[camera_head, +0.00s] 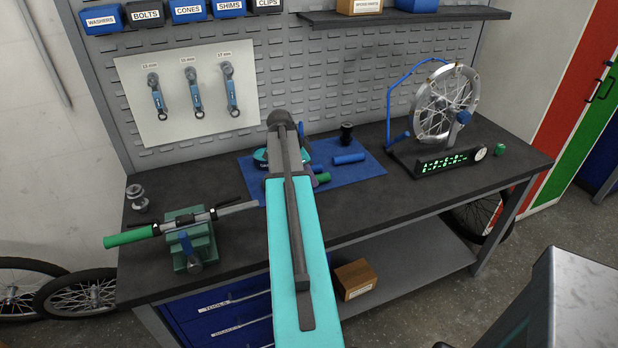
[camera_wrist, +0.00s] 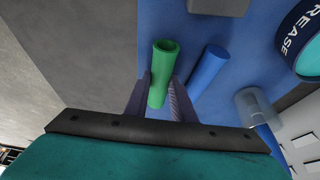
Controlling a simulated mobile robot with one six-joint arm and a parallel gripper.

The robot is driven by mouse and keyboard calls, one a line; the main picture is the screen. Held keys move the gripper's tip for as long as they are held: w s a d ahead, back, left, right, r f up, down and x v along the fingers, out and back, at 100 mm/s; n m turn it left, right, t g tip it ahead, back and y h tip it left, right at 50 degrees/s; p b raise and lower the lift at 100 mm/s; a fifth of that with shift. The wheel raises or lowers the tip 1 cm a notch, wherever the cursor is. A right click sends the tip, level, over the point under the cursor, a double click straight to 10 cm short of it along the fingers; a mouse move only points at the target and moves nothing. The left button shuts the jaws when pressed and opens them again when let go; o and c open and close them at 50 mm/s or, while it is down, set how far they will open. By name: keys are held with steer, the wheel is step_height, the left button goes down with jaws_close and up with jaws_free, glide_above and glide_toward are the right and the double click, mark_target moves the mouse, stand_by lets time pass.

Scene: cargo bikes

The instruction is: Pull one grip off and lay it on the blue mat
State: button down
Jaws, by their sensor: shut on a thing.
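My gripper (camera_wrist: 161,84) is shut on a green grip (camera_wrist: 164,62), a hollow tube with its open end facing away in the wrist view. The grip is over the blue mat (camera_wrist: 160,18); I cannot tell whether it touches it. In the head view the green grip (camera_head: 322,177) shows beside my arm, near the front of the mat (camera_head: 370,168), and my fingers are hidden. A handlebar (camera_head: 175,224) is clamped in a green vise (camera_head: 196,247) at the left. Its left end carries another green grip (camera_head: 129,238); its right end is bare metal.
A blue tube (camera_head: 349,158) lies on the mat, close right of my gripper in the wrist view. A grease tin (camera_wrist: 306,42) and a black item (camera_head: 346,134) are nearby. A wheel stand (camera_head: 440,105) is at the right. The bench between mat and stand is clear.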

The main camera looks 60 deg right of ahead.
steer(key=shift+f, duration=0.2)
stand_by(0.3)
steer(key=c, duration=1.4)
jaws_free()
steer(key=shift+c, duration=0.2)
steer(key=shift+r, duration=0.1)
steer(key=b+v, duration=0.2)
steer(key=v, duration=1.1)
steer(key=shift+r+b, duration=0.35)
steer(key=shift+b, duration=0.05)
